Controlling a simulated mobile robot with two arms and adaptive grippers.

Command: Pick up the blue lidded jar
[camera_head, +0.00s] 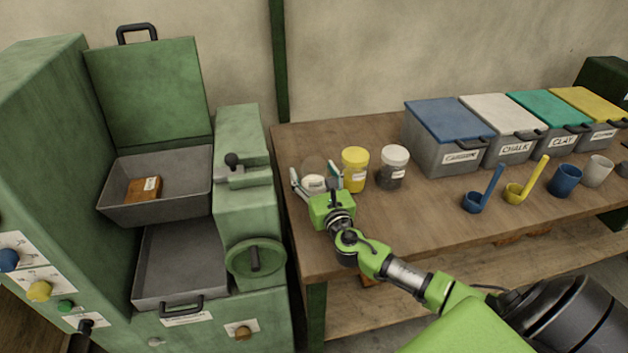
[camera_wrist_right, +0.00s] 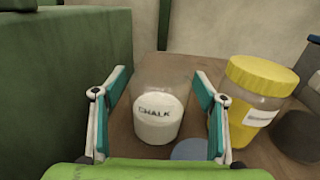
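A clear jar labelled CHALK with white contents (camera_wrist_right: 157,118) stands on the wooden table. In the head view the jar (camera_head: 314,183) is partly hidden by my right gripper (camera_head: 315,174). I see no lid on it. A flat blue-grey disc (camera_wrist_right: 190,149), perhaps a lid, lies close to the jar on the near side. In the wrist view my right gripper (camera_wrist_right: 160,85) is open, one finger on each side of the jar. I cannot tell whether they touch it. My left gripper is not in view.
A green machine (camera_head: 240,190) borders the table's left. Labelled bins (camera_head: 445,140), scoops (camera_head: 475,203) and cups (camera_head: 565,180) stand further right. The table front (camera_head: 400,225) is mostly clear.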

